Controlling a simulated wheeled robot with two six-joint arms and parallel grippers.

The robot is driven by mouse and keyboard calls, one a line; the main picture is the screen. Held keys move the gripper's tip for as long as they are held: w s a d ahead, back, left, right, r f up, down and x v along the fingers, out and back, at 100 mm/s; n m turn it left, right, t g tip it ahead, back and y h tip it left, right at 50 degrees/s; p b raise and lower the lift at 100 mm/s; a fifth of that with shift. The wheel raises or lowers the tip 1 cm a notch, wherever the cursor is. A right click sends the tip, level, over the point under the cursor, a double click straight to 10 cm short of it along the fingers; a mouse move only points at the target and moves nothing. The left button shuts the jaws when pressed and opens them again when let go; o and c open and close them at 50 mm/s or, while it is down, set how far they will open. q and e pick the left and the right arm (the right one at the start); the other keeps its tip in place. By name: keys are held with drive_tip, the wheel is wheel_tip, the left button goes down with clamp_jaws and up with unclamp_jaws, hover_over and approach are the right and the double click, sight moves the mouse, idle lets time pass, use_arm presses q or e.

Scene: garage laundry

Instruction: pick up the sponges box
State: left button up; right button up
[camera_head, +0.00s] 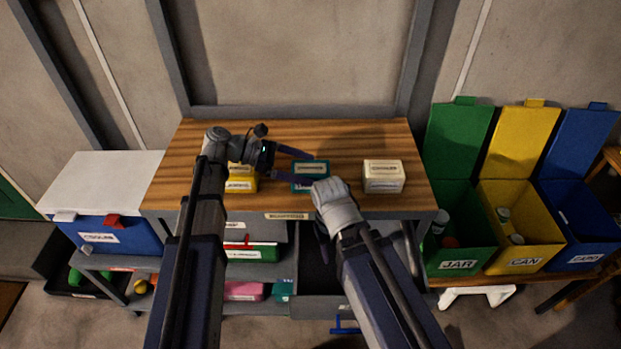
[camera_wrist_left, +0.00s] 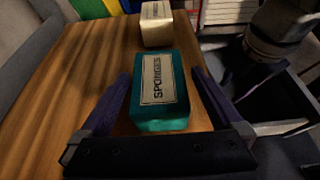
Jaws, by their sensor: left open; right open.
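The sponges box (camera_head: 309,169) is teal with a pale label and stands on the wooden worktop near its front middle. The left wrist view shows its "SPONGES" label (camera_wrist_left: 158,80). My left gripper (camera_head: 316,169) is open, coming in from the left, with its fingers on either side of the box. In the left wrist view the fingers (camera_wrist_left: 162,77) flank the box, with a visible gap at the right; contact at the left is unclear. My right gripper (camera_head: 322,240) is by the worktop's front edge, its fingers mostly hidden by its arm.
A yellow box (camera_head: 241,184) stands left of the sponges box, partly behind my left arm. A cream box (camera_head: 384,177) stands to the right. An open drawer (camera_head: 318,304) juts out below the worktop (camera_head: 350,135). Green, yellow and blue bins (camera_head: 520,257) stand at right.

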sight(317, 172)
use_arm(q)
drive_tip(key=b+x, duration=0.1)
drive_tip(key=x, duration=0.3)
drive_tip(key=shift+w+f, duration=0.1)
drive_tip(key=shift+f, duration=0.15)
use_arm(e)
wheel_tip(317, 172, down, 2)
use_arm(q)
drive_tip(key=c, duration=1.3)
drive_tip(key=shift+r, duration=0.1)
use_arm(e)
drive_tip(key=shift+r, duration=0.15)
use_arm(q)
wheel_tip(317, 172, up, 10)
drive_tip(key=p, duration=0.9)
drive_tip(key=shift+p, duration=0.35)
use_arm(e)
wheel_tip(317, 172, up, 10)
